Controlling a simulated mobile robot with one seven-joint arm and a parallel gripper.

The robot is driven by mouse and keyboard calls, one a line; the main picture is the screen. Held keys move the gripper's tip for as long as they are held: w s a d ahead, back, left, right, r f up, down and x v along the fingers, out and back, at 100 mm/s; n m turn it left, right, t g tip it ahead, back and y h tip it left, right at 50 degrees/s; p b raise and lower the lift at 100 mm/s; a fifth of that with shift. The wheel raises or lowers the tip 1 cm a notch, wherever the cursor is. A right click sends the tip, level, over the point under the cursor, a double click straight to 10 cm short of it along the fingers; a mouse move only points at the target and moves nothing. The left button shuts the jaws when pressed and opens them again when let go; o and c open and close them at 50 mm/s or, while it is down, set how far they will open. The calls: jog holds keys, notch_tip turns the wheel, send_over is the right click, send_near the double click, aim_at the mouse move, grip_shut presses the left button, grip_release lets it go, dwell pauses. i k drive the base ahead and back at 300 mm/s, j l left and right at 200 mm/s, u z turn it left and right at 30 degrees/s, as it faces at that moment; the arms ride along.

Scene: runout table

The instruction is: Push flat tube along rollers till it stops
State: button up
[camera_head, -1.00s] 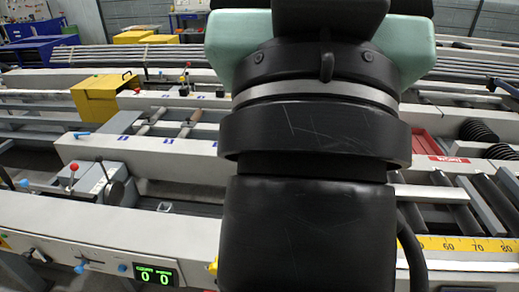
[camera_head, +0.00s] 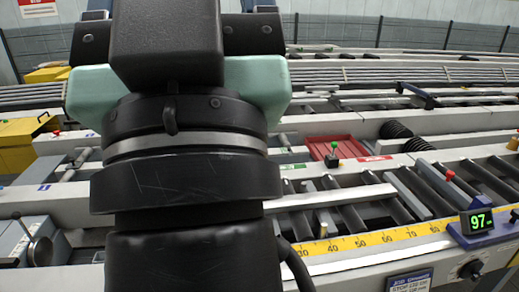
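A pale flat bar that looks like the flat tube (camera_head: 335,196) lies lengthwise over the dark rollers (camera_head: 352,218) of the runout table. Its left end is hidden behind my arm, and its right end shows near the middle of the rollers. My arm fills the left centre of the view. My gripper's fingers do not show, so I cannot see whether they touch the tube.
A red tray (camera_head: 335,147) and black coils (camera_head: 397,131) lie behind the rollers. A small green-knobbed post (camera_head: 332,157) and a red-knobbed lever (camera_head: 450,177) stand up near the rollers. A yellow machine block (camera_head: 20,145) is at the left.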

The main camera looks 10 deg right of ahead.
aim_at(317, 199)
jog(key=i+l, duration=0.25)
jog(key=l, duration=0.35)
jog(key=i+l, duration=0.25)
jog(key=l, duration=0.3)
jog(key=i+l, duration=0.3)
jog(key=l, duration=0.3)
jog(key=i+l, duration=0.25)
jog(key=l, duration=0.35)
jog(key=i+l+u, duration=0.1)
jog(key=i+l, duration=0.15)
jog(key=l, duration=0.3)
jog(key=i+l, duration=0.25)
jog(key=l, duration=0.35)
jog(key=i+l, duration=0.25)
jog(key=l, duration=0.4)
jog(key=i+l, duration=0.2)
jog(key=l, duration=0.4)
